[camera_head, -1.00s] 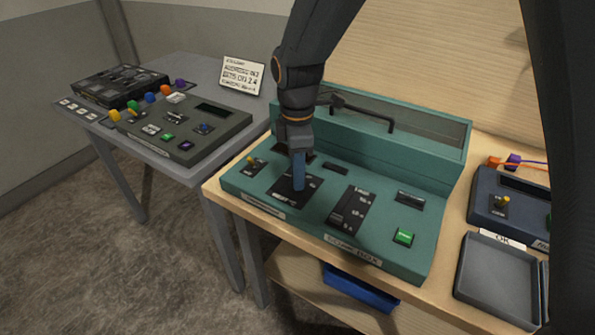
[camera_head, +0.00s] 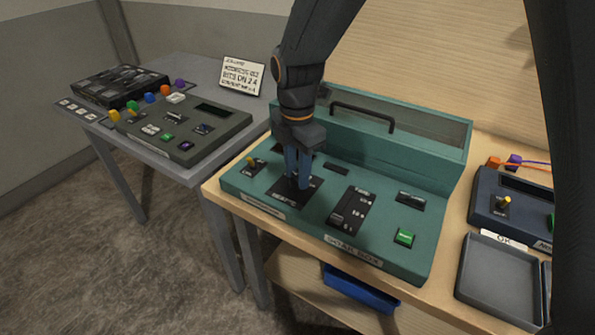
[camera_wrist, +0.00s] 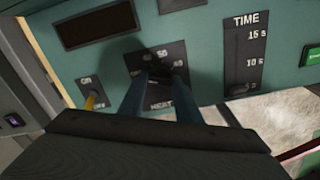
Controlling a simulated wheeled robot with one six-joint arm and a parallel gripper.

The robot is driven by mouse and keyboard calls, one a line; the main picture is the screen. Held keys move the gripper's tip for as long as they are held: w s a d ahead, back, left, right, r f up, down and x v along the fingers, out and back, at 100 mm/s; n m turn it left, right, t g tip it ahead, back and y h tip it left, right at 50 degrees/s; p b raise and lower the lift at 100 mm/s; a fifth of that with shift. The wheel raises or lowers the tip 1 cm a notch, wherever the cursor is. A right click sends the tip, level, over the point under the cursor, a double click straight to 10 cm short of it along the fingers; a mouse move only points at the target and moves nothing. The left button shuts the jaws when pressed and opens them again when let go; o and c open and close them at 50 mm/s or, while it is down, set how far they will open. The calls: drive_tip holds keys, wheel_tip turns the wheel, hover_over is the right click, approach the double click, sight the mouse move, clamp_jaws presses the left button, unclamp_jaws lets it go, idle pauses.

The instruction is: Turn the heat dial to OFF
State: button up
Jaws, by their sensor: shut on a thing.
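The heat dial (camera_wrist: 160,68) sits on a black plate lettered HEAT (camera_wrist: 163,104) in the wrist view. It is dark and mostly hidden by the fingers, so its pointer setting cannot be read. In the head view the same black plate (camera_head: 284,200) lies on the green console (camera_head: 380,245). My gripper (camera_head: 296,184) points down at this plate, its two blue fingers close together around the dial. In the wrist view my gripper (camera_wrist: 162,78) has a finger on each side of the dial and is shut on it.
A yellow toggle (camera_head: 251,162) stands left of the plate. A TIME slider panel (camera_head: 350,211) and a green button (camera_head: 403,238) are to the right. A raised box with a black handle (camera_head: 362,115) stands behind. Other consoles flank this one.

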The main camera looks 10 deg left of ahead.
sight(297, 176)
drive_tip(key=shift+r, duration=0.1)
drive_tip(key=o, duration=1.1)
drive_tip(key=shift+c, duration=0.2)
wheel_tip(297, 176, up, 8)
drive_tip(key=shift+f+b, duration=0.15)
drive_tip(key=shift+b, duration=0.85)
drive_tip(key=shift+s, duration=0.1)
